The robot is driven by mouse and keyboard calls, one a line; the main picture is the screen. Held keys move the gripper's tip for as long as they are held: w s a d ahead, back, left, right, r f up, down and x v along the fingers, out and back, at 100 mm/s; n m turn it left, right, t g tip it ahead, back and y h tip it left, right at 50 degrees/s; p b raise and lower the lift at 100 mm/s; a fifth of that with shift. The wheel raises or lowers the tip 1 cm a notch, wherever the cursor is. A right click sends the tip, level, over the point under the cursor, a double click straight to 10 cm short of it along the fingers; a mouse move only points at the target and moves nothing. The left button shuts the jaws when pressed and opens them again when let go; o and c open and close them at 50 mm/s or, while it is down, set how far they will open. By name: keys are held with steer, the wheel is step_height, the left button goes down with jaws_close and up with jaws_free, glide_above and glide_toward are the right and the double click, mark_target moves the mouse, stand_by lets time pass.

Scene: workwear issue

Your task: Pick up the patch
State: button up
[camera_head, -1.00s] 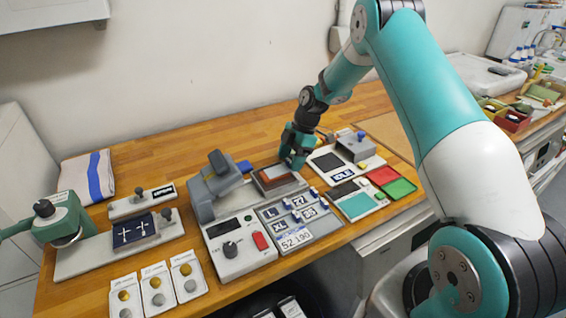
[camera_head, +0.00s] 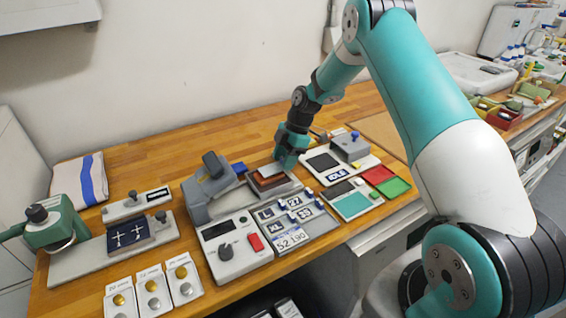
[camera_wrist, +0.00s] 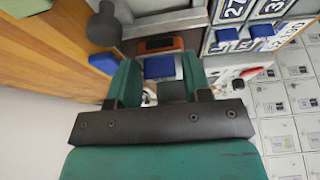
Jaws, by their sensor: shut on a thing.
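My gripper (camera_head: 284,160) is over the dark tray (camera_head: 287,190) behind the label board in the head view. It is shut on a small piece that I take to be the patch (camera_head: 269,169). The patch is small and partly covered by my fingers, and it seems raised just above the reddish-brown block in the tray. In the wrist view, my gripper (camera_wrist: 158,85) has a blue tab (camera_wrist: 159,67) between its fingers. The orange and black block (camera_wrist: 160,44) shows beyond it. The patch's full outline cannot be made out.
A grey press (camera_head: 208,190) stands close left of the tray. The label board (camera_head: 300,237) with blue-tabbed tiles is in front. Clear wooden tabletop (camera_head: 150,150) lies behind.

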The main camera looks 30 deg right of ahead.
step_height(320, 180, up, 19)
steer(key=b, duration=0.2)
